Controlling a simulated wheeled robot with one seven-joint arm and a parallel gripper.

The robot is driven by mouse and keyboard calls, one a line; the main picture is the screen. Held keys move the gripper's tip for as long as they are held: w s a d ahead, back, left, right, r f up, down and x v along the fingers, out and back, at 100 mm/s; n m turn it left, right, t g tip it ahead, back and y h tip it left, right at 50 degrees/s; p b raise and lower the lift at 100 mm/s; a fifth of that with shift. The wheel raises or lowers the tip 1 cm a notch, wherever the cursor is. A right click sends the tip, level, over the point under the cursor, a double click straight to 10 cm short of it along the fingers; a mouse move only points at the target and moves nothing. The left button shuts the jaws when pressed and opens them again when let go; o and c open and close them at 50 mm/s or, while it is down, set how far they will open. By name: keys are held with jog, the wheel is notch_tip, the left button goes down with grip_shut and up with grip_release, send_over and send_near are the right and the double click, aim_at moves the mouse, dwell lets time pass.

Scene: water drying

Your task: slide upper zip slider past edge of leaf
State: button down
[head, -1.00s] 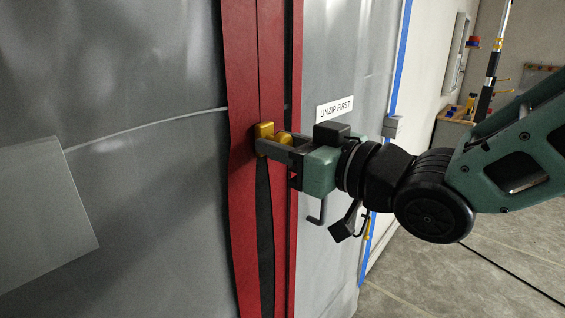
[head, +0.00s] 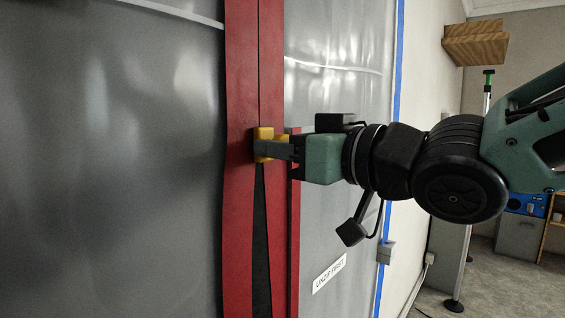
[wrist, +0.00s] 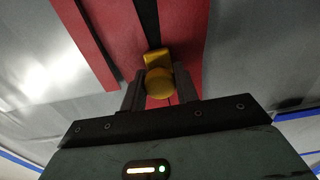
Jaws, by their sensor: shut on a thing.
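The upper zip slider (head: 264,142) is a yellow block on the red zip strip (head: 242,215). My gripper (head: 272,149) is shut on it from the right. The wrist view also shows the slider (wrist: 158,62), with a rounded yellow knob between the fingers (wrist: 160,90). Below the slider in the head view the zip is parted and a dark gap (head: 261,240) widens downward. Above it the two red tapes meet in a thin seam. I cannot make out the edge of a leaf for certain.
Grey translucent plastic sheeting (head: 120,150) hangs on both sides of the zip. A label reading "UNZIP FIRST" (head: 329,274) is on the right sheet. Blue tape (head: 392,130) edges that sheet. A wooden shelf (head: 474,48) and a pole (head: 478,160) stand at the right.

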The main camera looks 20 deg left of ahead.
notch_tip(320, 180, up, 5)
jog(key=p, duration=0.2)
jog(key=shift+r+p, duration=0.1)
jog(key=shift+p, duration=0.25)
jog(key=c, duration=1.1)
grip_release()
jog(key=p+v, duration=0.2)
jog(key=v, duration=1.5)
jog(key=shift+d+p, duration=0.2)
jog(key=shift+p, duration=0.2)
jog(key=shift+s, duration=0.1)
